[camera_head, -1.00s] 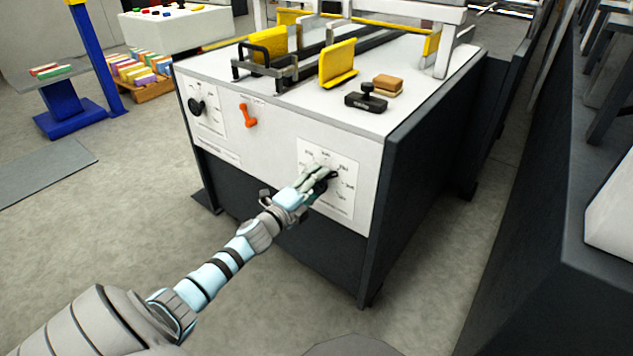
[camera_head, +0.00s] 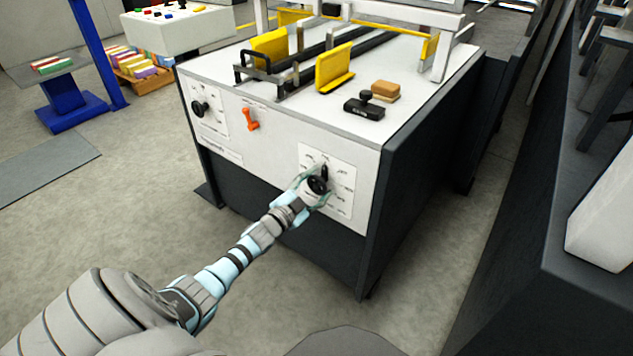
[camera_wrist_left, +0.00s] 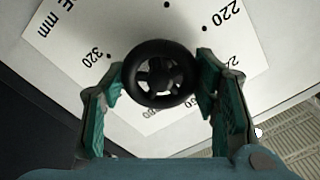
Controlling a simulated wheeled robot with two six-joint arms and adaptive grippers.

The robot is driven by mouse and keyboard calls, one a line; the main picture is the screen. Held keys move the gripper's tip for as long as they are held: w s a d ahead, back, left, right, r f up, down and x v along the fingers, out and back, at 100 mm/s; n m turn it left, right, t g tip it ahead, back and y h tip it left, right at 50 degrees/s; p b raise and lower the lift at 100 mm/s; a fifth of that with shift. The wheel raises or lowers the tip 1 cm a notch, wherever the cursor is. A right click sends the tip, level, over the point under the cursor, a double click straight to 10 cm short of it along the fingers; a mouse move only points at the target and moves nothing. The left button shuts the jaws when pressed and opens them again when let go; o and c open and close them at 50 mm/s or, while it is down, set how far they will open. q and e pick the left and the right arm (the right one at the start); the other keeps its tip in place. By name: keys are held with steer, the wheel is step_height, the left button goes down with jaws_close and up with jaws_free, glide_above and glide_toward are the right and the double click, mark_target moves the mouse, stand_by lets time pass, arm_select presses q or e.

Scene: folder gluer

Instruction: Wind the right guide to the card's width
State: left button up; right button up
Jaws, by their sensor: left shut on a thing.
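The right guide (camera_head: 336,72), a yellow upright plate with a foot, stands on top of the white machine. A black handwheel (camera_head: 318,184) sits on a white scale plate (camera_head: 342,158) on the machine's front. My left gripper (camera_head: 312,190) is shut on the handwheel. In the left wrist view, the handwheel (camera_wrist_left: 160,73) lies between the two green-padded fingers (camera_wrist_left: 160,85). Scale numbers such as 320 and 220 show around it. A dark pointer (camera_head: 325,171) shows above the wheel in the head view. My right gripper is not in view. I cannot make out a card.
Another yellow guide (camera_head: 270,50) stands left of the right guide. A black stamp-like piece (camera_head: 365,106) and a tan block (camera_head: 386,90) lie on the machine top. The front also carries an orange lever (camera_head: 250,119) and a smaller black knob (camera_head: 200,108). Floor in front is clear.

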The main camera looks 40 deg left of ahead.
arm_select(q)
steer(key=n+p, duration=0.1)
steer(key=n, duration=0.1)
steer(key=shift+n, duration=1.3)
steer(key=n+p, duration=0.1)
steer(key=n, duration=0.2)
steer(key=shift+n, duration=0.3)
steer(key=n, duration=0.2)
steer(key=shift+a+n+p, duration=0.1)
steer(key=shift+n+p, duration=0.2)
steer(key=shift+n, duration=0.1)
steer(key=n, duration=0.2)
steer(key=shift+n, duration=0.4)
steer(key=n, duration=0.3)
steer(key=shift+n+p, duration=0.3)
steer(key=shift+p, duration=0.05)
steer(key=n, duration=0.3)
steer(key=shift+f, duration=0.1)
steer(key=n, duration=0.6)
steer(key=shift+n+p, duration=0.3)
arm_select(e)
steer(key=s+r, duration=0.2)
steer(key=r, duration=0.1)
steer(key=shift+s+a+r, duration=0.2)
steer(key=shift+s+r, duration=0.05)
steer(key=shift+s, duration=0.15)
